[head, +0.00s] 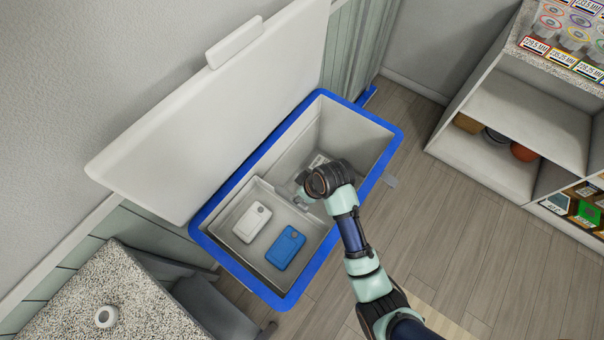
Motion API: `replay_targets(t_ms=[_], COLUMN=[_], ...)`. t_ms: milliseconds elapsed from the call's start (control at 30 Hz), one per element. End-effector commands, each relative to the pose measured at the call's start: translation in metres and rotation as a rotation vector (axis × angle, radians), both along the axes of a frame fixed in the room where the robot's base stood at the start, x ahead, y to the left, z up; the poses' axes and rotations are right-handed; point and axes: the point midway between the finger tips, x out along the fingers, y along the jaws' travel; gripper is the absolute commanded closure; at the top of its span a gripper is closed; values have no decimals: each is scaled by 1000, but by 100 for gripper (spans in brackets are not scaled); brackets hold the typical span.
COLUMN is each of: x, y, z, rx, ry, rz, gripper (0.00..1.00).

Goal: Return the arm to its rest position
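My arm reaches in from the lower right. My gripper (303,196) hangs over the open blue-rimmed cooler box (385,152), near its middle. The gripper is small and partly hidden by my wrist, and I cannot tell whether its fingers are open or shut. A white ice-pack-like block (252,222) and a blue one (286,247) lie in the tray (237,246) in the near-left part of the box, apart from the gripper. A small pale item (318,162) shows behind my wrist, partly hidden.
The white lid (215,110) stands open against the wall. A speckled counter (115,295) is at lower left with a small white ring (106,316) on it. A shelf unit (510,125) with goods stands at right. The wooden floor between is clear.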

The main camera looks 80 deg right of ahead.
Motion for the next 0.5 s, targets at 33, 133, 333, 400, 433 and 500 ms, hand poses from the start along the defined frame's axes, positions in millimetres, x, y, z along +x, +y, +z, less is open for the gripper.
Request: replay_targets(t_ms=[33, 133, 333, 400, 433, 500], x=[-2, -4, -5, -4, -4, -4], y=[1, 2, 2, 2, 2, 2], z=[5, 11, 11, 11, 11, 11], rx=[0, 0, 1, 1, 1, 1], ry=[-1, 0, 1, 1, 1, 1], rz=[0, 0, 0, 0, 0, 0], gripper=[50, 50, 50, 50, 50, 50])
